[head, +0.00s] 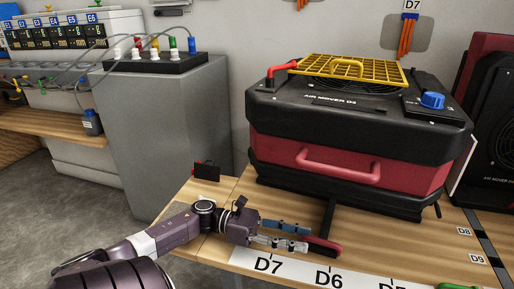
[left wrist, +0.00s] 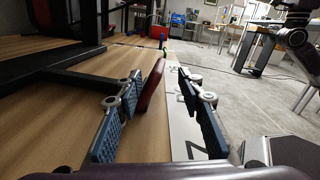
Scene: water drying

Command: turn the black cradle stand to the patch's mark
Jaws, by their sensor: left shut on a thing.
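The black cradle stand (head: 350,201) sits on the wooden bench under a red and black air mover (head: 345,150) marked D3. A black bar (head: 329,216) runs from the stand toward the front edge to a red grip (head: 325,247), above the strip near the D6 mark (head: 328,279). My left gripper (head: 296,237) is shut on the red grip. In the left wrist view the red grip (left wrist: 152,88) lies between the two blue-padded fingers. The D7 mark (head: 268,265) is to the left of D6. A wall patch (head: 408,33) with orange cables is labelled D7. My right gripper is not seen.
A small black box with a red part (head: 206,171) stands on the bench's left part. A grey cabinet (head: 168,125) stands to the left. Another red and black mover (head: 487,110) stands at the right, near marks D8 and D9. A white label strip (head: 300,272) lines the front edge.

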